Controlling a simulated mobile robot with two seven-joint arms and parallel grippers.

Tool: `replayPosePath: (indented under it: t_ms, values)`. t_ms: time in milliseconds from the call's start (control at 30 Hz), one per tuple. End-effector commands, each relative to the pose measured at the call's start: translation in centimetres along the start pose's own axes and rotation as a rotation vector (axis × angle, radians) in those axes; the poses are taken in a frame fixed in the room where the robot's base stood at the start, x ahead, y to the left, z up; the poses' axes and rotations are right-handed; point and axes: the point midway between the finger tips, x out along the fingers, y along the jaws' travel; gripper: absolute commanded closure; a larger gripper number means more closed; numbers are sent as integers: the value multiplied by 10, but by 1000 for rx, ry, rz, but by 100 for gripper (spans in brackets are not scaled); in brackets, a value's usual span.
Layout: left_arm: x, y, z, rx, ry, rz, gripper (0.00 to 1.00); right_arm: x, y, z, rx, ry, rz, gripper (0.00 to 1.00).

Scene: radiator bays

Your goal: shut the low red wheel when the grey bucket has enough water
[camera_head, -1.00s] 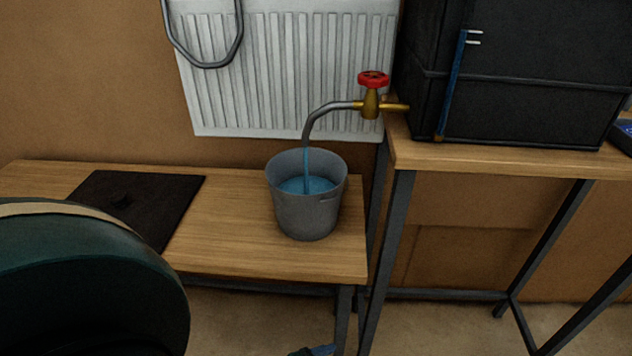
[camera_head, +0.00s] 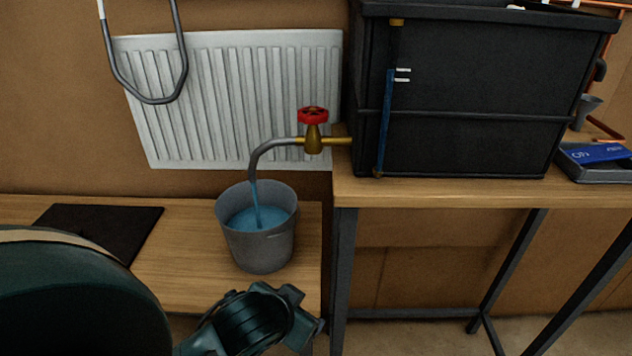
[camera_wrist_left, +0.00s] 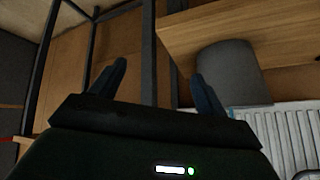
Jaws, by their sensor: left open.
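The red wheel (camera_head: 313,115) sits on a brass valve (camera_head: 313,138) whose grey spout bends down over the bucket. The grey bucket (camera_head: 262,250) stands upright on the low wooden bench. A blue stream (camera_head: 256,200) runs from the spout into it. The water (camera_head: 258,220) lies below the rim, at roughly two thirds or more of the height. In the left wrist view, my left gripper (camera_wrist_left: 157,70) is open and empty, its two dark fingers apart. The bucket (camera_wrist_left: 230,72) shows beyond the right finger. My left arm's end is low in front of the bench, apart from the wheel.
A black tank (camera_head: 460,110) with a blue level tube (camera_head: 385,120) stands on the higher table right of the valve. A black plate (camera_head: 100,232) lies on the bench. A white radiator (camera_head: 235,100) hangs behind. A grey tray (camera_head: 600,168) is at the far right.

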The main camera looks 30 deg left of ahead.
Motion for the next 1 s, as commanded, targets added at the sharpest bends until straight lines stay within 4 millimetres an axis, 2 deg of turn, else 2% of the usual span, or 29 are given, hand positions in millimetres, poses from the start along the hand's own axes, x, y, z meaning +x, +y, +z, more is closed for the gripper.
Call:
replayPosePath:
  t_ms: [33, 167, 300, 433, 600, 700, 833, 1000]
  values:
    - [-4, -12, -23, -7, 66, -41, 25, 0, 0, 1, 1, -4, 1, 64]
    - [-17, -38, -78, -68, 258, -119, 25, -1, 1, 2, 1, -6, 2, 64]
    - [-43, -69, -140, -141, 507, -171, 25, -1, 2, 2, 1, -5, 4, 64]
    - [-70, -92, -181, -198, 688, -182, 25, -1, 2, 1, 1, -4, 4, 64]
    - [-98, -114, -212, -246, 837, -176, 25, -1, 2, 1, -1, -2, 4, 64]
    - [-105, -120, -219, -261, 877, -170, 25, -1, 3, 1, -2, -2, 4, 64]
    - [-102, -122, -223, -270, 888, -168, 25, 3, 3, 4, -3, 2, 4, 64]
    - [-89, -126, -233, -271, 891, -169, 25, 12, 1, 8, -8, 30, -6, 64]
